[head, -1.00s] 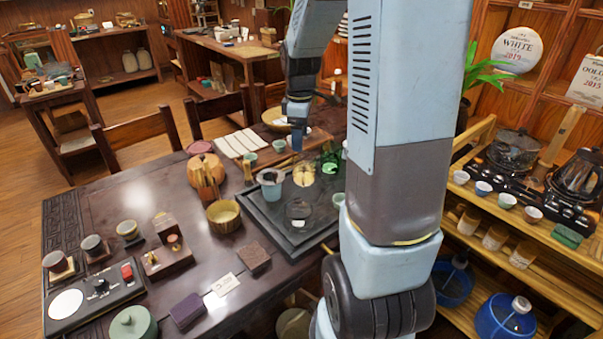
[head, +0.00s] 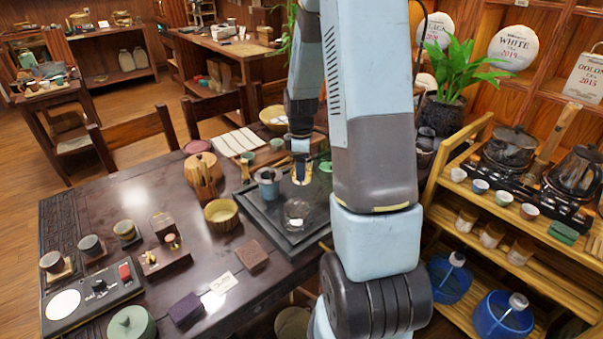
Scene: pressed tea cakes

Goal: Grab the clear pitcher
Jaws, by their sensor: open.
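The clear pitcher (head: 296,212) appears to be the see-through glass vessel standing on the dark tea tray (head: 262,221), near the tray's front. My gripper (head: 300,180) hangs pointing down over the back part of the tray, behind the glass vessel in the picture and apart from it. The gripper is open, with nothing seen between its fingers, though it is small here. A grey-blue cup (head: 268,187) stands on the tray just left of the gripper. My arm hides the right side of the tray.
A bamboo bowl (head: 221,214) and a round wooden holder with tools (head: 203,178) stand left of the tray. A brown block (head: 252,256) lies in front. A shelf (head: 480,205) with cups and kettles stands at right. The table's left middle is clear.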

